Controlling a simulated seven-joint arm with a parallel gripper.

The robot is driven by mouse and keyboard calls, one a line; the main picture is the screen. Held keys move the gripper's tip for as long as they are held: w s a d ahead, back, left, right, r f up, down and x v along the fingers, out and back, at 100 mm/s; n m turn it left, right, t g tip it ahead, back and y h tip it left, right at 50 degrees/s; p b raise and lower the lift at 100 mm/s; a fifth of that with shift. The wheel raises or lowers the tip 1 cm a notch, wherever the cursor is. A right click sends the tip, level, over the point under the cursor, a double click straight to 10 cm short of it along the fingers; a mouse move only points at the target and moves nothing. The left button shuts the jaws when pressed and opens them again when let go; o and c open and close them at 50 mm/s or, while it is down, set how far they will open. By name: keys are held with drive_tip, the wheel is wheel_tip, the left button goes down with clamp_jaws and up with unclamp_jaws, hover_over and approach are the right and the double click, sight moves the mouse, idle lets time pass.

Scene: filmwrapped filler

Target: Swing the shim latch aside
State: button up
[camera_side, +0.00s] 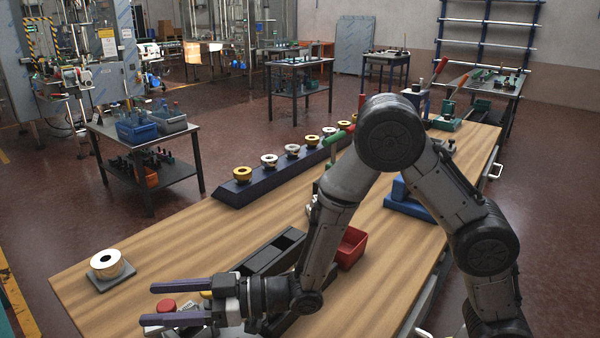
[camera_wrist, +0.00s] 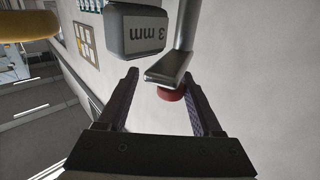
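In the wrist view, a bent grey metal piece (camera_wrist: 170,65), which looks like the shim latch, comes down from the top and ends between my fingertips. A red round part (camera_wrist: 170,94) shows just below its end. A grey block marked "3 mm" (camera_wrist: 150,35) sits beside it to the left. My gripper (camera_wrist: 160,75) is open, with one finger on each side of the metal piece's end; I cannot tell if either touches it. In the side view my gripper (camera_side: 150,304) is low at the table's front left, with a red knob (camera_side: 166,305) near its fingers. The latch is not clear there.
A roll on a grey pad (camera_side: 106,264) stands at the table's left end. A dark rack (camera_side: 245,192) with several rings runs along the far edge. A black compartment tray (camera_side: 272,252) and a red bin (camera_side: 351,246) lie near my forearm. Bare wood lies between roll and rack.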

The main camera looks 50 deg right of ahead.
drive_tip(key=v, duration=1.4)
drive_tip(key=w+d+r+t+h, duration=0.1)
drive_tip(key=w+d+r+t, duration=0.2)
drive_tip(key=r, duration=0.9)
drive_tip(key=s+d+r+m+h, duration=0.1)
drive_tip(key=d+r+m+h, duration=0.2)
drive_tip(key=d+h, duration=0.5)
drive_tip(key=shift+d+r+m+t+h, duration=0.3)
drive_tip(key=shift+d+m, duration=0.2)
drive_tip(key=shift+d, duration=1.2)
drive_tip(key=shift+s, duration=0.1)
